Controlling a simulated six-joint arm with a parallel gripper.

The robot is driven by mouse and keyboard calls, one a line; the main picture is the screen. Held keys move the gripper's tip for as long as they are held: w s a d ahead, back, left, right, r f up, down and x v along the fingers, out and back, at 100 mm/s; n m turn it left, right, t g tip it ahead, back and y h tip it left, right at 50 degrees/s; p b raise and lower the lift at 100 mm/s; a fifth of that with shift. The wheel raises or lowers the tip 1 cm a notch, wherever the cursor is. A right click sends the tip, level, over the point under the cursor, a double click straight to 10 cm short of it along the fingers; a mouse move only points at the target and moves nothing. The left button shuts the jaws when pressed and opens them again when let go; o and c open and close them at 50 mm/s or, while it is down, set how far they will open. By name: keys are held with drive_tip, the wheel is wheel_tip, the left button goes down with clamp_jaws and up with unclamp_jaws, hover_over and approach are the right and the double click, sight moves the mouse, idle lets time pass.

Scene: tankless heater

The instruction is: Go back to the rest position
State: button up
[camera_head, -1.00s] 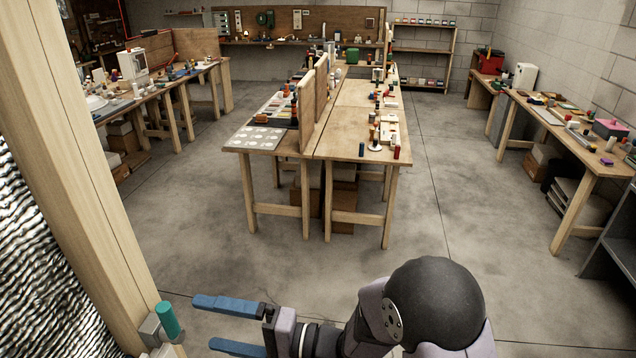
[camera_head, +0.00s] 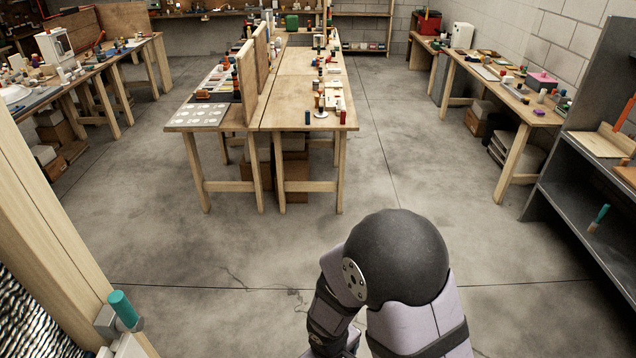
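My arm shows at the bottom centre, with a dark round joint and pale links. My gripper is out of view; the arm's lower links run off the bottom edge. The tankless heater cannot be made out in this view. A teal cylinder (camera_head: 123,307) sits on a small grey block (camera_head: 106,322) beside the wooden post (camera_head: 55,240) at the lower left. My arm is apart from the teal cylinder.
A wooden workbench (camera_head: 310,92) with many small items stands ahead. A grey shelf unit (camera_head: 590,180) stands at the right, and another bench (camera_head: 500,95) runs along the right wall. The concrete floor (camera_head: 420,150) between them is clear.

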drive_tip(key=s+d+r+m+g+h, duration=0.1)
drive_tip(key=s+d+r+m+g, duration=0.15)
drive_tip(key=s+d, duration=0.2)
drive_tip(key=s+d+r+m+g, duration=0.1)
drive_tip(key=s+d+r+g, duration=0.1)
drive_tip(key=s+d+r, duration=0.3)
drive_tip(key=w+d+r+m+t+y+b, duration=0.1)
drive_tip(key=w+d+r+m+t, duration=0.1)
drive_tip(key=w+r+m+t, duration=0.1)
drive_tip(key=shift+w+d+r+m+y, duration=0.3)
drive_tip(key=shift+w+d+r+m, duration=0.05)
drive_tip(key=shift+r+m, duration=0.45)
